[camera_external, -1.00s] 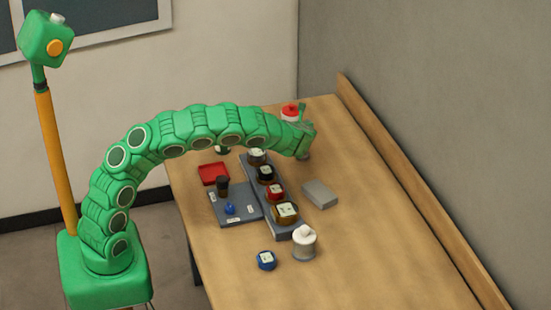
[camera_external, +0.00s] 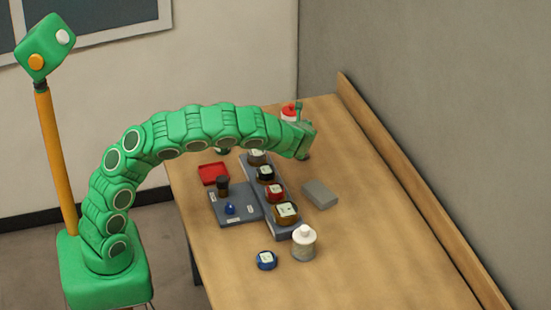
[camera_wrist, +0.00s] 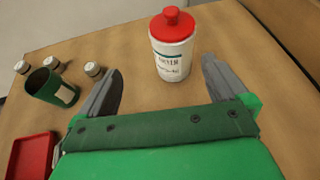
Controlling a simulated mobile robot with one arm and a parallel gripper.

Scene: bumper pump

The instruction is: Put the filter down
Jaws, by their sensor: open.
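My gripper (camera_external: 303,142) is at the far part of the table. In the wrist view my gripper (camera_wrist: 162,72) has its two grey fingers spread wide with nothing held between them. A white bottle with a red cap (camera_wrist: 173,45) stands upright on the table just beyond the fingers; in the external view its red top (camera_external: 289,110) shows behind my gripper. I cannot tell which thing is the filter. A dark cup-like piece (camera_external: 222,186) and a small blue piece (camera_external: 230,208) are on a grey tray (camera_external: 247,213).
A grey rack (camera_external: 283,233) holds several round labelled pieces. A red tray (camera_external: 214,173), grey block (camera_external: 320,194), white bottle (camera_external: 304,243) and blue piece (camera_external: 266,260) stand around it. A green cup (camera_wrist: 45,84) and small bottles are left of my gripper. The table's right side is clear.

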